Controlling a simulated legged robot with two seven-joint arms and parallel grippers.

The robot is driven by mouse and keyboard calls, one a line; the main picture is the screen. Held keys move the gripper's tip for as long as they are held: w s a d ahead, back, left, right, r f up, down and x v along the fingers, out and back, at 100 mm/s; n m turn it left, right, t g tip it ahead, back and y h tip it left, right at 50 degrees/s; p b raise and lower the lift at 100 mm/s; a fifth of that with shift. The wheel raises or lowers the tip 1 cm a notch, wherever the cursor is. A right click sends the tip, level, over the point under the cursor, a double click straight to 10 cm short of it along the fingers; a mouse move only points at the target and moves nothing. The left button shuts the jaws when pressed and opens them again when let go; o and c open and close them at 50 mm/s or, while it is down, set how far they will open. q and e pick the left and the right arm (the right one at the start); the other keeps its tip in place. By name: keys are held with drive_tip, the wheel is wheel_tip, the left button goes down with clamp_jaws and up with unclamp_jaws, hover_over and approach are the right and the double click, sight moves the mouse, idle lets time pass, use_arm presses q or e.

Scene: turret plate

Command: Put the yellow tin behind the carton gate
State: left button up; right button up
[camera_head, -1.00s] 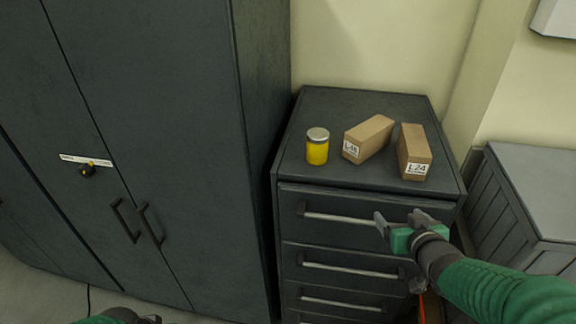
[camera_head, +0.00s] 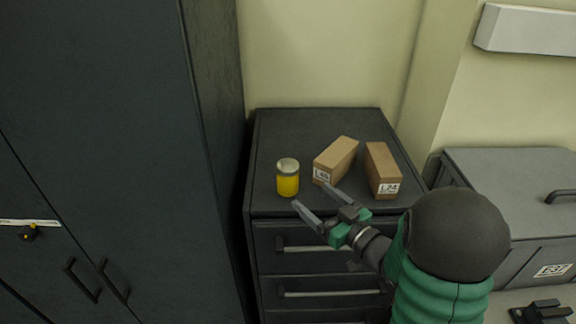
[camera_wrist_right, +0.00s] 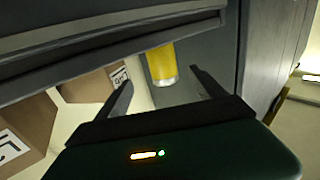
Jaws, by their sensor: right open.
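The yellow tin (camera_head: 288,180) with a pale metal lid stands upright at the left front of the dark drawer cabinet's top (camera_head: 316,123). Two brown cartons, L45 (camera_head: 336,158) and L24 (camera_head: 381,168), stand to its right, angled apart with a gap between them. My right gripper (camera_head: 312,195) is open and empty at the cabinet's front edge, just in front of the tin and carton L45. In the right wrist view the tin (camera_wrist_right: 161,64) appears between the open fingers, beyond their tips and apart from them. My left gripper is out of view.
A tall dark locker (camera_head: 110,130) stands close on the left. The wall is behind the cabinet, and a grey lidded chest (camera_head: 505,190) stands on the right. The cabinet top behind the tin and cartons is clear. Drawer handles (camera_head: 315,245) project below the top.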

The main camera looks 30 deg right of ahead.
sight(295, 182)
drive_tip(key=w, duration=0.1)
drive_tip(key=w+a, duration=0.1)
drive_tip(key=w, duration=0.2)
drive_tip(key=shift+w+a+r+p, duration=0.15)
drive_tip(key=shift+a+r+p, duration=0.15)
drive_tip(key=shift+a+p, duration=0.1)
drive_tip(key=w, duration=0.1)
drive_tip(key=w+d+p, duration=0.1)
drive_tip(key=w, duration=0.1)
drive_tip(key=w+p, duration=0.1)
drive_tip(key=w, duration=0.1)
drive_tip(key=shift+d+f, duration=0.1)
drive_tip(key=shift+d, duration=0.15)
drive_tip(key=shift+w+d+f, duration=0.1)
drive_tip(key=shift+w, duration=0.15)
drive_tip(key=shift+a, duration=0.45)
drive_tip(key=shift+s+a+r, duration=0.15)
drive_tip(key=shift+a+r, duration=0.15)
drive_tip(key=shift+a, duration=0.15)
drive_tip(key=c, duration=1)
drive_tip(key=shift+d+f, duration=0.15)
drive_tip(key=shift+d, duration=0.3)
clamp_jaws()
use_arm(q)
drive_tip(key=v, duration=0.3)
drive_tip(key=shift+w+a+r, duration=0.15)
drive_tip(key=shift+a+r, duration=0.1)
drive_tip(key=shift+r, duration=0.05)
use_arm(e)
drive_tip(key=shift+a, duration=0.1)
